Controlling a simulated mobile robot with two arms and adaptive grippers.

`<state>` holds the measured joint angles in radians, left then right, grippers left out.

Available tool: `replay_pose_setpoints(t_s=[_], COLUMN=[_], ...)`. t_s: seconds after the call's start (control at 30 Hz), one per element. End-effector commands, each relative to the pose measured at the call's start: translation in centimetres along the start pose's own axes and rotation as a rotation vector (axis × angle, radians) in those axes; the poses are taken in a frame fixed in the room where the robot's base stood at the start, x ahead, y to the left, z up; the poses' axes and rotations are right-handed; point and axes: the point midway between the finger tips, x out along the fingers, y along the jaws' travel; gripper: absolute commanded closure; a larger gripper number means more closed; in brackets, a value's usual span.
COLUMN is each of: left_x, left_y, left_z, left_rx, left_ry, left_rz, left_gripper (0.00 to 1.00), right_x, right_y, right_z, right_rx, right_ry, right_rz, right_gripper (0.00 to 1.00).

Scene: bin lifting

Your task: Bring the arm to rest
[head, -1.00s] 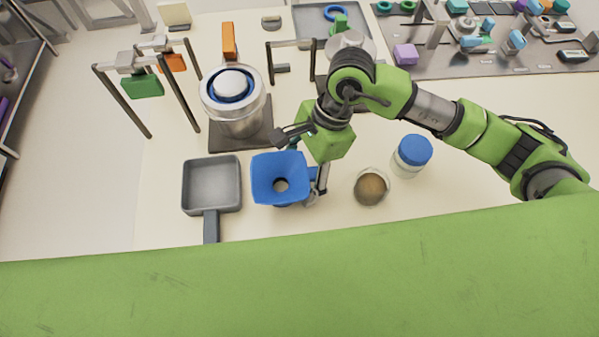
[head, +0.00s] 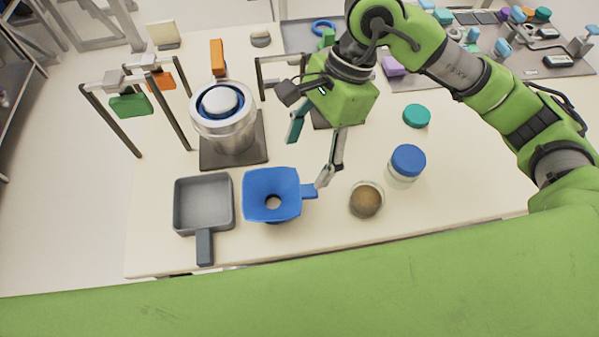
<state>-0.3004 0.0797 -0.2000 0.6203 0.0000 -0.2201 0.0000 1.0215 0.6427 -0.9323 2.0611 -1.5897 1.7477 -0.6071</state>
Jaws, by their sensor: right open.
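My right arm comes in from the right, and its green gripper (head: 308,160) hangs over the table right of the middle. Its fingers are spread, with nothing between them. One fingertip is close to the handle of a blue funnel (head: 258,184); I cannot tell if they touch. The funnel stands on the near part of the table (head: 450,170), between a grey pan and a glass jar. My left gripper is not in view.
A grey square pan (head: 204,205) lies left of the funnel. A jar of brown contents (head: 366,200), a blue-lidded jar (head: 407,163) and a teal lid (head: 417,116) are on the right. A metal pot (head: 224,118) and stands with hooks (head: 125,80) are behind.

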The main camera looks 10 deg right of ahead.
Motion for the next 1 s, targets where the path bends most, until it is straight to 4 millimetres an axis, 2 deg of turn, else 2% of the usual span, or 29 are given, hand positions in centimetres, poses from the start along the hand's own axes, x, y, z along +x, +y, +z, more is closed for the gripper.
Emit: replay_pose_setpoints(t_s=[0.2,0.77,0.87,1.0], left_x=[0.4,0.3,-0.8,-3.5], left_y=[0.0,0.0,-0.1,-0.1], left_z=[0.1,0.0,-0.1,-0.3], left_rx=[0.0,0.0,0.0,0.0], left_ry=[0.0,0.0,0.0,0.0], left_rz=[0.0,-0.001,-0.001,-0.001], left_gripper=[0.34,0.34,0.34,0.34], right_x=[-1.7,-1.9,-2.9,-5.5], right_y=[0.0,0.0,0.0,0.1], right_z=[0.0,0.0,0.4,1.4], right_rx=[0.002,0.002,0.002,0.001], right_ry=[0.0,-0.001,-0.001,-0.001], right_rz=[0.0,0.001,0.0,0.0], right_gripper=[0.33,0.33,0.33,0.33])
